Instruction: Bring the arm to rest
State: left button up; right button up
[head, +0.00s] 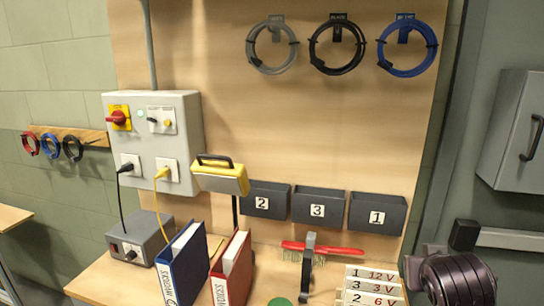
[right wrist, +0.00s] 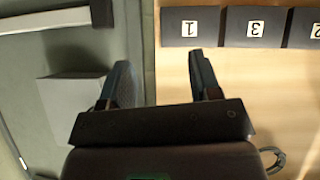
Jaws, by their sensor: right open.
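My right gripper (right wrist: 163,78) shows in the right wrist view with its two dark fingers apart and nothing between them. It is in front of the edge between the wooden board (right wrist: 250,78) and the grey-green panel, and it touches nothing that I can see. In the head view a dark, rounded part of my right arm (head: 460,278) is at the lower right corner; its fingers cannot be made out there. My left arm and gripper are not in view.
Bins 2, 3 (head: 318,207) and 1 hang on the board above the bench. A grey bar (head: 512,238) and wall cabinet (head: 512,130) are at right. Cable coils hang higher.

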jog(key=s+a+f+n+g+y, duration=0.1)
jog(key=s+f+g, duration=0.2)
jog(key=s+f, duration=0.8)
jog(key=s+f+n+g+y, duration=0.25)
jog(key=s+f, duration=0.65)
jog(key=s, duration=0.5)
jog(key=w+f+t, duration=0.7)
jog(key=f, duration=0.4)
jog(key=shift+a+f, duration=0.2)
dwell(0.5)
